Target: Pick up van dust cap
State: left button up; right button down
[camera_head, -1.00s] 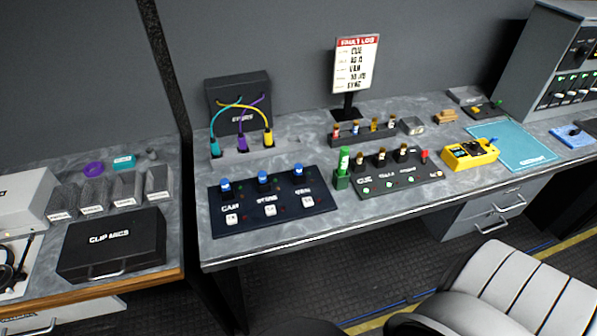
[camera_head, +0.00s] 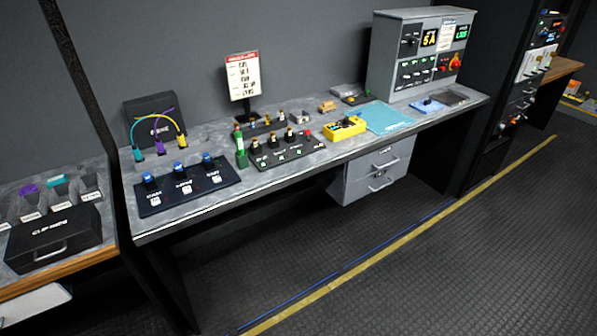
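A dark blue panel (camera_head: 222,171) lies at the left end of the grey bench. It carries three blue caps in a row: a left cap (camera_head: 149,180), a middle cap (camera_head: 180,168) and a right cap (camera_head: 207,160). Each stands upright above a white label. The label under the right cap may read VAN, but the lettering is too small to be sure. Nothing touches the caps. Neither of my grippers is in view.
Behind the panel, cables loop at a black box (camera_head: 148,108). A green bottle-like item (camera_head: 240,148) and a switch panel (camera_head: 300,151) stand to its right. A yellow box (camera_head: 344,127), teal mat (camera_head: 390,119) and grey console (camera_head: 384,55) follow. The floor (camera_head: 400,260) in front is open.

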aim_at(206, 155)
jog(key=z, duration=1.4)
jog(key=i, duration=1.35)
jog(key=u, duration=0.45)
jog(key=i, duration=0.8)
jog(key=u, duration=0.75)
